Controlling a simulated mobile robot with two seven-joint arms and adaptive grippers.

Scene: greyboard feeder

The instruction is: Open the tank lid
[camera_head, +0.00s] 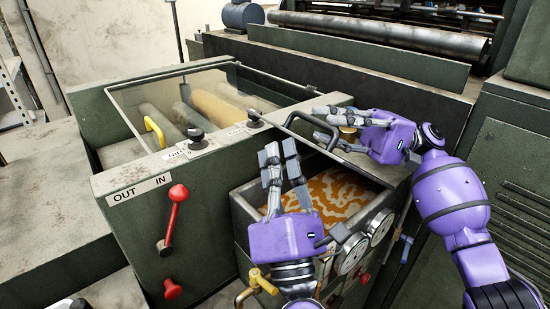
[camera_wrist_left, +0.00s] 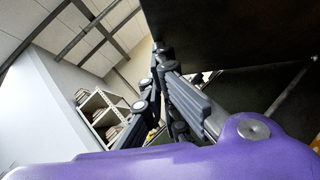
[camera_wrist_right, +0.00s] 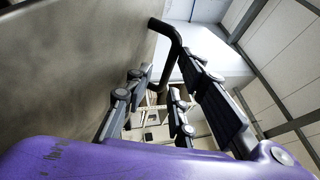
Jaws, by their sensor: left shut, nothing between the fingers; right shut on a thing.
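The tank (camera_head: 243,222) stands open at its front, with orange patterned liquid (camera_head: 335,190) showing inside. Its lid is tilted up and seen nearly edge-on in the head view; a broad grey face of it (camera_wrist_right: 80,65) fills the left of the right wrist view. The dark bent lid handle (camera_head: 299,117) also shows in the right wrist view (camera_wrist_right: 172,38). My right gripper (camera_head: 325,122) is shut on this handle. My left gripper (camera_head: 279,152) is shut and empty, with its fingers pointing up in front of the tank opening. A dark panel (camera_wrist_left: 230,35) is close beside it.
A glass-covered box with rollers (camera_head: 215,107) and a yellow handle (camera_head: 154,130) is at the left. Red levers (camera_head: 173,215), pressure gauges (camera_head: 352,254) and a yellow valve (camera_head: 262,281) stick out at the front. A long machine roller (camera_head: 380,32) lies behind.

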